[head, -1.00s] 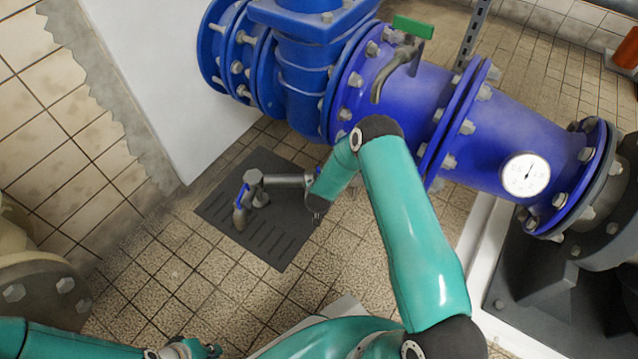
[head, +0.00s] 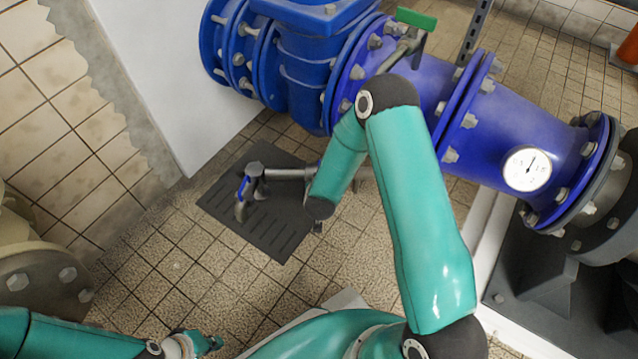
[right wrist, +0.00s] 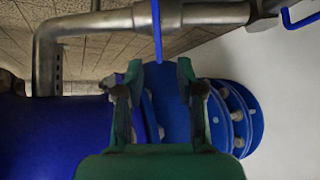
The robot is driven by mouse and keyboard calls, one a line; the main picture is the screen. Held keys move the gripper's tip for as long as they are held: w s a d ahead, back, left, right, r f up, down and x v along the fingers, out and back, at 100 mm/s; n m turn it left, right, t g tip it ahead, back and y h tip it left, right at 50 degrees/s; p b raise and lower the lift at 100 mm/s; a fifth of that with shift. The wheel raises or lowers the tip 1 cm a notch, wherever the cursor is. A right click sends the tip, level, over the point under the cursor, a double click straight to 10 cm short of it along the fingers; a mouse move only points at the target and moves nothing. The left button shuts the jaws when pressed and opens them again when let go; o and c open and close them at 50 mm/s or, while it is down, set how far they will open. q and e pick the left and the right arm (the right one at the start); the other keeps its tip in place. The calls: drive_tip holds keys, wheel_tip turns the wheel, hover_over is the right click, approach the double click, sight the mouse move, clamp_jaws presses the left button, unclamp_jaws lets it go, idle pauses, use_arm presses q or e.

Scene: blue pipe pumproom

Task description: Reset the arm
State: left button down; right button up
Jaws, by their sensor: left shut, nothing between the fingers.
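My left gripper (head: 212,343) is at the bottom left of the head view, low over the tiled floor, shut and empty. My right arm bends across the middle of the head view. Its gripper (head: 318,227) is mostly hidden under the wrist, near the right edge of the dark floor mat. In the right wrist view, the right gripper's two fingers (right wrist: 159,95) stand apart with nothing held between them. The blue pipe flanges show behind them.
A large blue pipe (head: 480,130) with a white gauge (head: 527,169) and a green-handled tap (head: 416,19) runs behind my right arm. A thin metal pipe with a blue-handled tap (head: 254,172) stands over the dark mat (head: 271,233). Open tiled floor lies left of centre.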

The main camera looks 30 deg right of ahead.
idle(0.3)
drive_tip(key=s+a+f+n+g+y, duration=0.3)
drive_tip(key=s+a+n+g+y, duration=0.45)
drive_tip(key=s+a, duration=1.15)
wheel_tip(320, 180, up, 39)
drive_tip(key=s+m+y+p, duration=0.1)
drive_tip(key=s+m+p, duration=0.1)
drive_tip(key=p, duration=3.6)
drive_tip(key=shift+s+d+f+t, duration=0.15)
drive_tip(key=shift+d+t, duration=0.1)
drive_tip(key=shift+t, duration=0.1)
drive_tip(key=shift+f+m, duration=0.1)
drive_tip(key=shift+m, duration=0.15)
